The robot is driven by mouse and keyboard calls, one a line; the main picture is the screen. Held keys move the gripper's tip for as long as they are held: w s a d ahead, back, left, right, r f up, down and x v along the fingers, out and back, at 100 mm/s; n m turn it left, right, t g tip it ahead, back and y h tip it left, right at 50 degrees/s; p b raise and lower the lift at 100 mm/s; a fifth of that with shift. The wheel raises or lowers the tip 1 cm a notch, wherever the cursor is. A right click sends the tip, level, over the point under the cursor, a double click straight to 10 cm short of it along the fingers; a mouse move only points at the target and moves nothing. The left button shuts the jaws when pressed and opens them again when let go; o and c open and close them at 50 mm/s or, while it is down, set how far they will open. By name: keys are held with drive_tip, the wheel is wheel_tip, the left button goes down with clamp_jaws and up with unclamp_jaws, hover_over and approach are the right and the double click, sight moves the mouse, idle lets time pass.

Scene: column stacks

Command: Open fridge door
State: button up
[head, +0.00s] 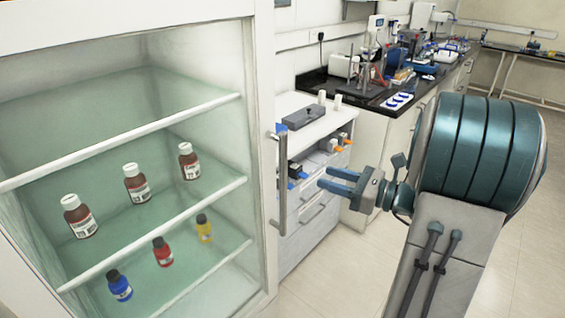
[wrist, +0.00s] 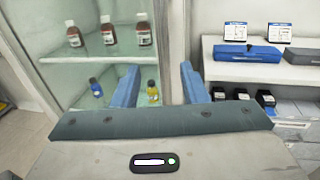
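The fridge (head: 262,150) stands at the left in the head view, with a glass-fronted door that looks closed. Its vertical metal handle (head: 281,180) is on the right side of the door. Brown bottles (head: 136,184) and small coloured bottles (head: 162,252) show on the shelves inside. My gripper (head: 338,181) is open and empty, to the right of the handle and apart from it, with its blue fingers pointing left. In the wrist view my gripper (wrist: 160,85) faces the fridge's right edge (wrist: 173,50); the handle cannot be made out there.
A white cabinet (head: 318,128) with drawers and small devices stands just right of the fridge. A blue case (wrist: 248,54) lies on its shelf in the wrist view. A dark-topped lab bench (head: 345,90) runs behind. The floor (head: 345,265) in front is clear.

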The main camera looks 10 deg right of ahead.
sight(283, 162)
drive_tip(key=p+x, duration=0.2)
drive_tip(key=x, duration=1.1)
drive_tip(key=shift+w+a+r, duration=0.1)
drive_tip(key=shift+w, duration=0.3)
clamp_jaws()
